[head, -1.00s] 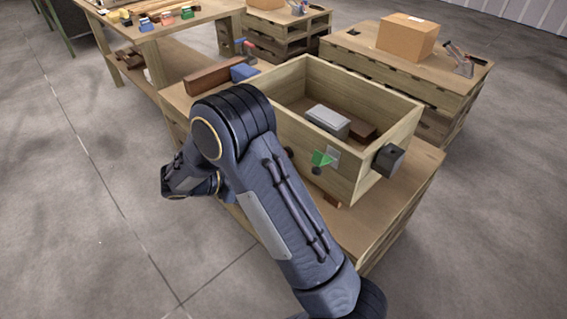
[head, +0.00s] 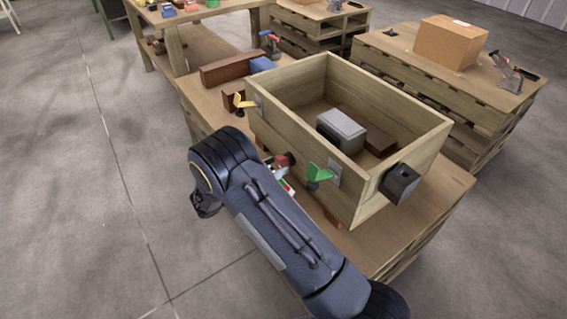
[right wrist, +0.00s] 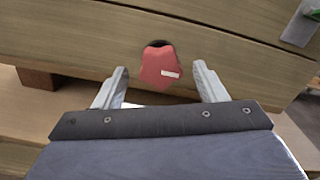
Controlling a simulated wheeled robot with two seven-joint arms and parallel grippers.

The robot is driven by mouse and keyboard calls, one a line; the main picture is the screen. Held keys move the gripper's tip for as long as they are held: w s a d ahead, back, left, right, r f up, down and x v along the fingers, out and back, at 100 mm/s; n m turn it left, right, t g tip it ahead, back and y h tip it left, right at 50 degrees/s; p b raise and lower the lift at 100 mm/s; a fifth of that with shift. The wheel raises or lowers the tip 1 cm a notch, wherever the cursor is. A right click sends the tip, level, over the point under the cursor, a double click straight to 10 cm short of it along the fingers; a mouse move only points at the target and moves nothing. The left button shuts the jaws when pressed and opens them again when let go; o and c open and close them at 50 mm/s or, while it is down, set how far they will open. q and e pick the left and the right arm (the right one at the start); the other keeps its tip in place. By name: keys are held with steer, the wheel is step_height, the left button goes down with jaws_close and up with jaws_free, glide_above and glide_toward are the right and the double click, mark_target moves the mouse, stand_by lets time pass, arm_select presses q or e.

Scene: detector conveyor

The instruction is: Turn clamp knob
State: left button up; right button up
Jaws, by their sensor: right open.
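The clamp knob (right wrist: 160,70) is red with a white mark and sits on the front wall of the wooden box (head: 288,115). It lies between the two spread fingers of my right gripper (right wrist: 160,88) in the right wrist view. The gripper is open, with no visible grip on the knob. In the head view the dark red knob (head: 287,159) shows just past my arm, which hides most of the gripper. My left gripper is not in view.
A yellow lever (head: 243,101) and a green lever (head: 318,174) stick out on either side of the knob. A black block (head: 399,183) is on the box's right end. Inside the box are a grey block (head: 341,127) and a brown block. The box stands on a wooden bench (head: 425,210).

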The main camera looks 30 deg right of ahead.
mark_target(279, 165)
steer(key=shift+w+d, duration=0.15)
steer(key=shift+d, duration=1.55)
steer(key=shift+c, duration=0.4)
steer(key=c, duration=0.9)
